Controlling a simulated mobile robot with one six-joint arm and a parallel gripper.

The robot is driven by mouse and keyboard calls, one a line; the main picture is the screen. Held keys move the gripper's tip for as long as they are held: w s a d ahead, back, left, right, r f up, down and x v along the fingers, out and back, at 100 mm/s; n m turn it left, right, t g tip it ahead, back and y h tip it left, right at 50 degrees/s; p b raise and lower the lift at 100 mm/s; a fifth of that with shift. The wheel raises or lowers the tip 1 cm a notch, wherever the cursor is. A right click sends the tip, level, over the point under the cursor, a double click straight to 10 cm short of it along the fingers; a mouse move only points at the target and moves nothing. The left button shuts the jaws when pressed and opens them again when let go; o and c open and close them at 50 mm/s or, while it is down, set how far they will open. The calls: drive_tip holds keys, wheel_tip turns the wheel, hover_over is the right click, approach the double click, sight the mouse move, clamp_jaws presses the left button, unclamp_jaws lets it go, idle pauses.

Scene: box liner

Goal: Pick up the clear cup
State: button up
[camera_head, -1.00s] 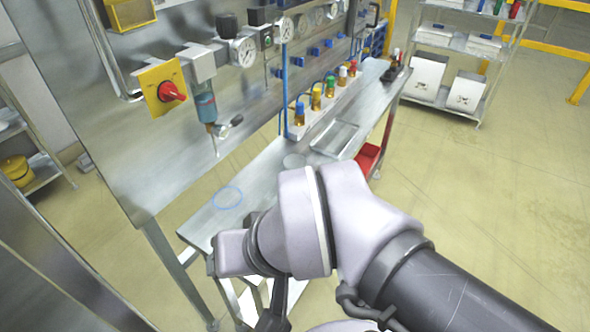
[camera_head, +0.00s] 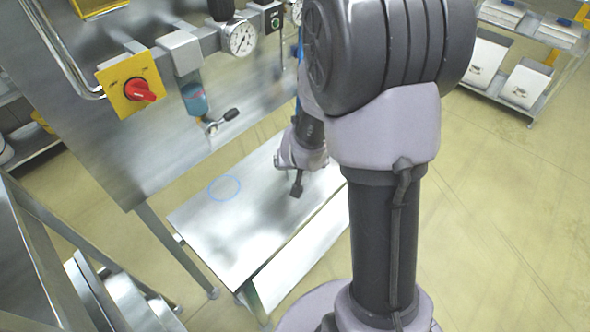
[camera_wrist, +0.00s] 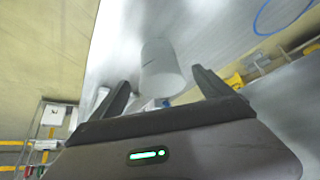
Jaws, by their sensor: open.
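The clear cup (camera_wrist: 161,70) shows in the wrist view as a pale, translucent cylinder on the metal bench top. It lies ahead of and between the two dark fingers of my gripper (camera_wrist: 159,80). The fingers are spread open, and I cannot tell how far the cup is from them. In the head view my arm hides the cup, and only a dark finger of my gripper (camera_head: 297,187) shows low over the bench (camera_head: 235,235).
A blue ring (camera_head: 224,188) is marked on the bench, left of my gripper. A steel panel with a yellow plate and red knob (camera_head: 138,89), a gauge (camera_head: 240,38) and a hanging blue cylinder (camera_head: 195,100) stands behind. The bench around the ring is clear.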

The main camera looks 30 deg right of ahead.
drive_tip(key=b+x, duration=0.3)
drive_tip(key=x, duration=0.4)
drive_tip(key=shift+w, duration=0.15)
drive_tip(key=shift+r, duration=0.15)
drive_tip(key=c, duration=1.4)
drive_tip(key=shift+r, duration=0.15)
